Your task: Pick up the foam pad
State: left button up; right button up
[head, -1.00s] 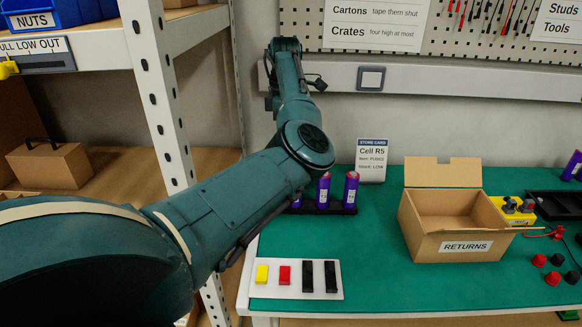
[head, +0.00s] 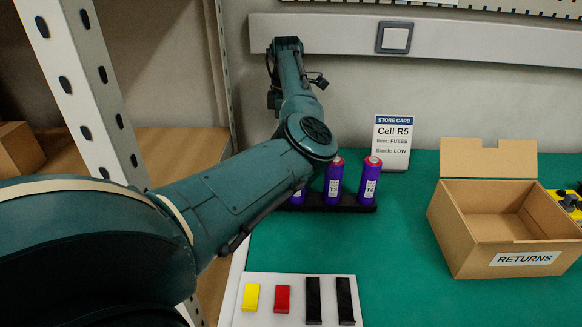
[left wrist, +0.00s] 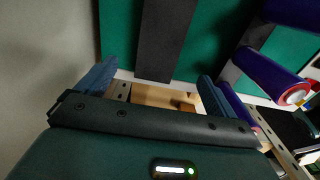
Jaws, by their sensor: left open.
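In the left wrist view a flat dark grey strip (left wrist: 163,40), which looks like the foam pad, lies against the green mat (left wrist: 215,35). Its near end shows between the two fingertips of my left gripper (left wrist: 155,85). The gripper is open, with one finger on each side of the strip's line. I cannot tell how far the strip is from the fingers, and they do not visibly touch it. In the head view I cannot make out the pad or the left gripper; my left arm covers part of the bench. My right gripper is not in view.
Purple cells (head: 333,182) stand in a black holder (head: 350,203) beside my arm. A card (head: 392,143) stands behind them. An open RETURNS carton (head: 525,265) is at right. A white board (head: 330,283) holds yellow, red and black blocks. Green mat (head: 400,235) between is clear.

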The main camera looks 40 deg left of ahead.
pick_arm(q)
notch_tip(320, 180, down, 8)
jog(key=shift+b, duration=0.75)
jog(key=shift+f, duration=0.35)
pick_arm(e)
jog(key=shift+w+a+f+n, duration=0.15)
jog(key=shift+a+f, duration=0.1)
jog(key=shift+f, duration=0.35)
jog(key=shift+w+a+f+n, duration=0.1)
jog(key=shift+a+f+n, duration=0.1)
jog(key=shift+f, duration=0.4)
pick_arm(q)
jog(key=shift+c, duration=0.4)
jog(key=c, duration=1)
jog(key=shift+o, duration=0.2)
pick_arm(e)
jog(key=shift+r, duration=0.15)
pick_arm(q)
jog(key=shift+r, duration=0.15)
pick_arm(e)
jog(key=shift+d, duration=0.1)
pick_arm(q)
notch_tip(320, 180, up, 28)
jog(key=p, duration=0.6)
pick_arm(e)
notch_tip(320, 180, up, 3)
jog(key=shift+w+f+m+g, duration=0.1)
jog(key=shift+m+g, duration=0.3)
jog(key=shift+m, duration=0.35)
